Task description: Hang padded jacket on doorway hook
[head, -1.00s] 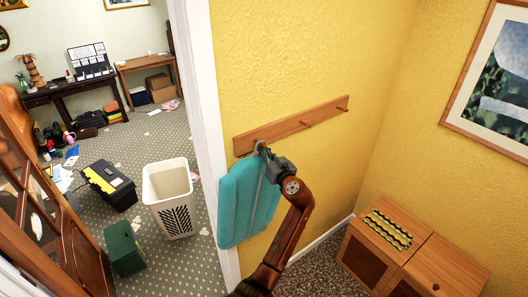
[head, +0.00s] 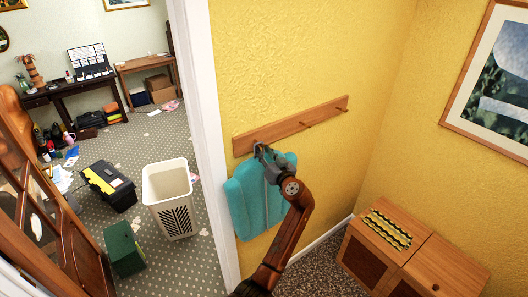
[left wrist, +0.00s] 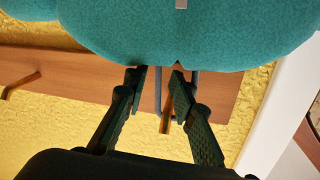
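The teal padded jacket (head: 246,208) hangs against the yellow wall, just below the left end of the wooden peg rail (head: 285,128). In the left wrist view its padded edge (left wrist: 200,40) fills the top. A thin grey loop (left wrist: 158,92) runs from the jacket over the rail, beside a wooden peg (left wrist: 166,122). I cannot tell whether the loop is around that peg. My left gripper (head: 261,151) is at the jacket's top, by the rail. Its fingertips (left wrist: 158,78) are apart, with one strand of the loop showing between them. My right gripper is out of view.
The white door frame (head: 207,120) stands close left of the jacket. Two other pegs (head: 308,124) on the rail are bare. A wooden cabinet (head: 440,262) stands at the lower right. A white basket (head: 168,188) and a toolbox (head: 108,184) are on the floor beyond the doorway.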

